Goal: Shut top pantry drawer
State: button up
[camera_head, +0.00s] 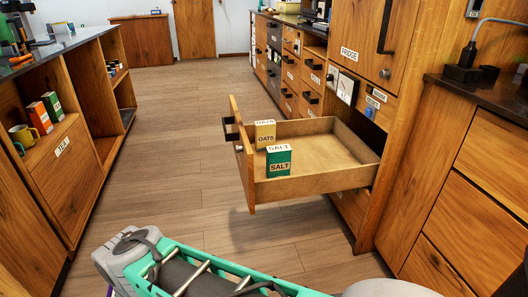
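The wooden drawer (325,179) is pulled far out of the cabinet on the right and juts into the aisle. Its front panel faces left, with a dark handle (229,129) on it. A tan box marked OATS (265,134) and a green box marked SALT (279,163) stand upright inside, near the front panel. The rest of the drawer floor looks empty. No label on the drawer's own front can be read from here. A part of my arm (190,270) crosses the bottom of the picture, apart from the drawer. My gripper's fingers do not show.
A fridge cabinet (371,45) rises behind the open drawer. Another drawer front (350,209) sits below it. Open shelves (45,140) with a mug and boxes line the left. The wooden floor (175,130) between is clear. A dark counter (490,100) is at right.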

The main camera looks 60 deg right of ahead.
aim_at(328, 157)
jog(key=z, duration=2.8)
jog(key=k, duration=0.85)
jog(key=u, duration=1.05)
jog(key=i, duration=0.95)
jog(key=z, duration=0.15)
jog(key=k, duration=0.5)
jog(key=z, duration=1.55)
jog(key=i, duration=0.15)
